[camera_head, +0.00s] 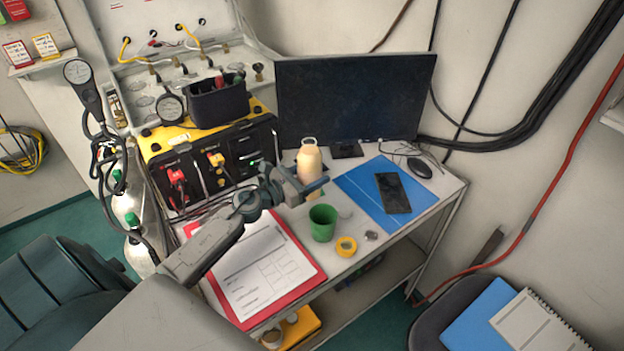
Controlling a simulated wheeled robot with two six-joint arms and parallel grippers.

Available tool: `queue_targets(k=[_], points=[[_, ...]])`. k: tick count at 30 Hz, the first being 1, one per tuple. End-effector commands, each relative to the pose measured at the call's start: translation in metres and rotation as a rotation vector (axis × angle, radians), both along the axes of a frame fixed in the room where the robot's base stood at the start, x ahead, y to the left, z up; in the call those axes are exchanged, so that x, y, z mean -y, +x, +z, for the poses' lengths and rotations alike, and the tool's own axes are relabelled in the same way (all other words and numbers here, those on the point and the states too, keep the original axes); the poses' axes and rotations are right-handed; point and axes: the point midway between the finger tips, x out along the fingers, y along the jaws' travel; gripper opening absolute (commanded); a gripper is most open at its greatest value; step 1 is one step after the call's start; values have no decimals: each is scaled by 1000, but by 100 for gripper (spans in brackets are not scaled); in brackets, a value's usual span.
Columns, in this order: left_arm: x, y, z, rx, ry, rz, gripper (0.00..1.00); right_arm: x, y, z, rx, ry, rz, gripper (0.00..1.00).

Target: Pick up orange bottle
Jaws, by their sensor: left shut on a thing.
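The orange bottle (309,163) is pale orange with a light loop-like top. It stands about upright at the middle of the table, in front of the monitor. My left gripper (312,186) reaches in from the lower left and is shut on the lower part of the bottle. The fingers cover part of the bottle, and I cannot tell whether its base touches the table. My right gripper does not show.
A green cup (322,224) stands just in front of the gripper, with a yellow tape roll (346,247) beside it. A blue folder (372,178) with a black phone (392,193) lies right. A red clipboard (309,285) lies below my arm. The monitor (350,95) stands behind.

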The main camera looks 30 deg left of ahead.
Motion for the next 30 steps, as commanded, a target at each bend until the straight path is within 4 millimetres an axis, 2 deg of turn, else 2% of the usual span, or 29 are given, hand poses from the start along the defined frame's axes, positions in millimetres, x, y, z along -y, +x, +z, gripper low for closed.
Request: queue_targets(k=[1,12,21,30], points=[[0,0,8,4,2,-1,17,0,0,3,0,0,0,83],[0,0,31,4,1,-1,17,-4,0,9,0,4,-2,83],[0,0,41,4,-1,-1,17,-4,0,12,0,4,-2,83],[-1,2,41,3,0,3,17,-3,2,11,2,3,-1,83]])
